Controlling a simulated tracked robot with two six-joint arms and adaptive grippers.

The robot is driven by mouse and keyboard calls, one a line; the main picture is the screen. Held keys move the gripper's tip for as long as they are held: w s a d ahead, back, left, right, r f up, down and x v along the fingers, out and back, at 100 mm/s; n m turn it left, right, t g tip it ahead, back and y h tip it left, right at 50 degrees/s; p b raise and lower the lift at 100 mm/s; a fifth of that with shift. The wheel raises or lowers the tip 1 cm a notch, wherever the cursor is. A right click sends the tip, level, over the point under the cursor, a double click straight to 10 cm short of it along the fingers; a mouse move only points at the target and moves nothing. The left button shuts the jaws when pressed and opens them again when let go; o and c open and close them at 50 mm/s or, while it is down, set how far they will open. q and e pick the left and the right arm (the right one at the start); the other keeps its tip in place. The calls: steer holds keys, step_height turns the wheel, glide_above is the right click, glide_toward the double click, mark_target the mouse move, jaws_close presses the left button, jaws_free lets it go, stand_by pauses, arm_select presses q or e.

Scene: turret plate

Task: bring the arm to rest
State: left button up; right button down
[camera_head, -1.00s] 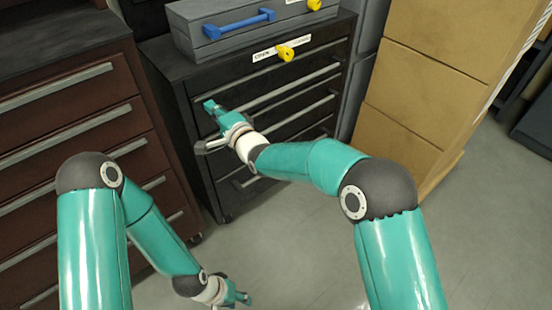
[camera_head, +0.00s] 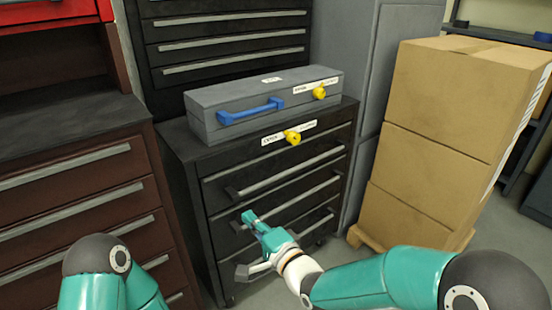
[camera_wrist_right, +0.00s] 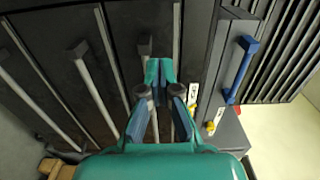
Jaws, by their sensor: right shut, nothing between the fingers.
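My right gripper (camera_head: 250,217) is teal with a white wrist and appears in front of the black drawer cabinet (camera_head: 185,165), by the left end of a drawer handle (camera_head: 290,203). I cannot tell whether it touches the handle. In the right wrist view, its fingers (camera_wrist_right: 160,72) are together with nothing held, and drawer fronts and handles lie beyond them. My right arm (camera_head: 385,280) reaches in from the lower right, bent at the dark elbow. My left arm (camera_head: 98,275) shows at the lower left; its gripper is out of view.
A grey case (camera_head: 210,125) with a blue handle (camera_head: 250,110) and yellow knob (camera_head: 319,93) lies on the cabinet. Another yellow knob (camera_head: 292,138) is on the cabinet front. Stacked cartons (camera_head: 430,155) stand right; a brown drawer chest (camera_head: 75,205) stands left. Little floor shows.

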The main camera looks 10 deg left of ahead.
steer(key=w+d+f+m+h, duration=0.3)
steer(key=d+f+m+h, duration=0.15)
steer(key=d+f, duration=0.8)
steer(key=s+d+f+g+h, duration=0.25)
steer(key=s+d+f, duration=0.35)
steer(key=f, duration=0.4)
steer(key=s+d+f+n+g+h, duration=0.2)
steer(key=s+d+f+n+g, duration=0.3)
steer(key=s+f, duration=0.65)
steer(key=s+f+n+g, duration=0.2)
steer(key=s+n+g, duration=0.4)
steer(key=s, duration=0.7)
step_height(320, 180, up, 31)
steer(key=t+p, duration=0.1)
steer(key=p, duration=2.9)
steer(key=shift+w+d+n+p, duration=0.2)
steer(key=shift+d+n+p, duration=0.1)
steer(key=shift+n, duration=0.15)
steer(key=shift+f, duration=0.1)
